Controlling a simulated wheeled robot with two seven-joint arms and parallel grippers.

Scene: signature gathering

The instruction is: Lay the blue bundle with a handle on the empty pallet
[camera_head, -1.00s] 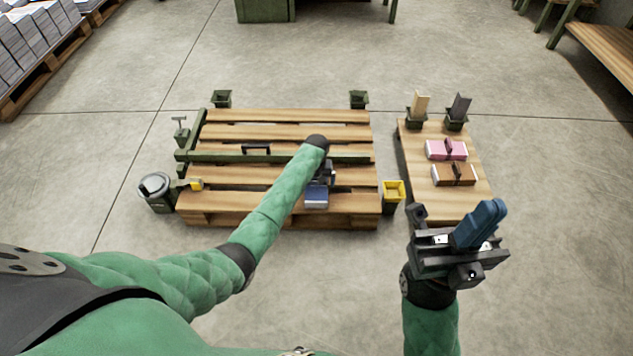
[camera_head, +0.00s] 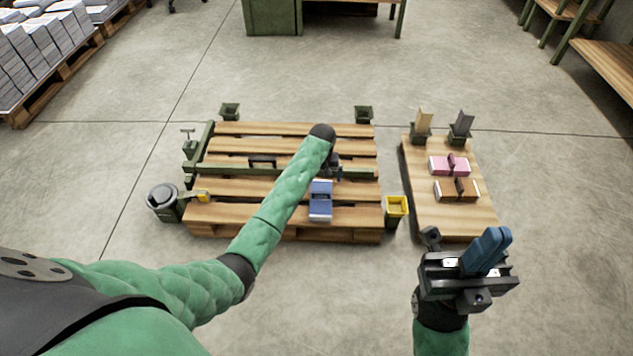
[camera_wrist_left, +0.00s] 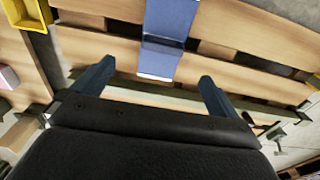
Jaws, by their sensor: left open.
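The blue bundle (camera_head: 320,207) lies flat on the large wooden pallet (camera_head: 230,215), near its front right part. In the left wrist view the bundle (camera_wrist_left: 168,20) shows a darker band across it; its handle is not clear. My left gripper (camera_head: 335,168) is just beyond the bundle in the head view, partly hidden by my own wrist. In the left wrist view my left gripper (camera_wrist_left: 153,85) is open and empty, its fingers apart from the bundle. My right gripper (camera_head: 490,250) is held at the lower right, its blue fingers together with nothing between them.
A smaller pallet (camera_head: 425,212) on the right holds a pink bundle (camera_head: 449,166) and a brown bundle (camera_head: 457,190).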

